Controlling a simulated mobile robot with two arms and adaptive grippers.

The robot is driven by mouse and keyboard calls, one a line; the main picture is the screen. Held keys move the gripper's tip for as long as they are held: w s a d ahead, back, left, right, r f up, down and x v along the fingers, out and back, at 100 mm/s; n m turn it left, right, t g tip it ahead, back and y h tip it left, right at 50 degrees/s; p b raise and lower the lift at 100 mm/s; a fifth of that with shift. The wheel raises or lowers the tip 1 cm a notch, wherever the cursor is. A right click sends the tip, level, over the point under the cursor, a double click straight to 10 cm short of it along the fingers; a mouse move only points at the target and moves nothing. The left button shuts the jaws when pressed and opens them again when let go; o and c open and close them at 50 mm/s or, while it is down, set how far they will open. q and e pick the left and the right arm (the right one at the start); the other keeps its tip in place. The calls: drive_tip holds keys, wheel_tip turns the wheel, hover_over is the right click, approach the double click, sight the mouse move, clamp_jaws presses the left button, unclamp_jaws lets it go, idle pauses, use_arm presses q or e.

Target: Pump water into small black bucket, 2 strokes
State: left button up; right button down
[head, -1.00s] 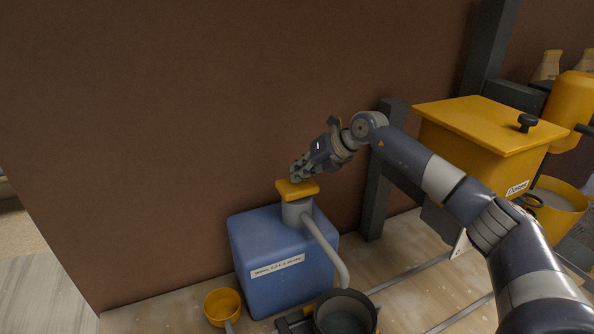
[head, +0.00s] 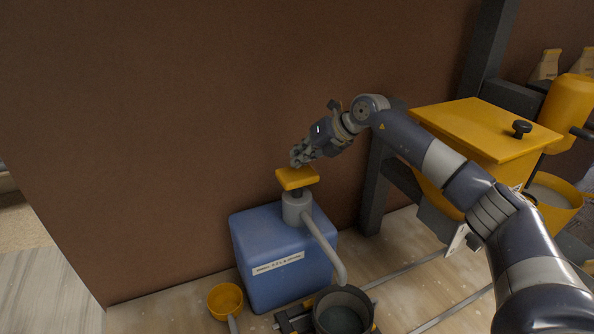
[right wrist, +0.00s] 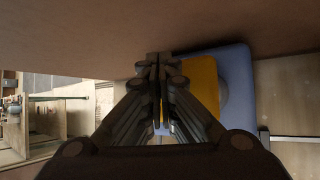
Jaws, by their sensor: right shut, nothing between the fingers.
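The blue water container (head: 265,246) stands against the brown wall, with a white label on its front. Its pump has a grey collar and spout and a yellow push top (head: 297,178), which stands raised on a dark stem. My right gripper (head: 297,163) is shut and empty, fingertips at or just above the yellow top; I cannot tell if they touch. In the right wrist view the yellow top (right wrist: 203,82) shows beside and behind the fingers (right wrist: 159,65). The small black bucket (head: 343,294) sits under the spout's end, with greyish contents low inside. My left gripper is out of view.
A yellow scoop (head: 225,300) lies left of the bucket, near the container. A yellow lidded box (head: 487,128) with a dark knob stands at the right, beside a dark post. A yellow bucket (head: 558,203) is farther right. The wall is close behind the pump.

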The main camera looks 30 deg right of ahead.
sight(299, 171)
drive_tip(key=shift+r, duration=0.1)
wheel_tip(299, 171, up, 5)
drive_tip(key=p, duration=0.4)
idle(0.4)
idle(0.5)
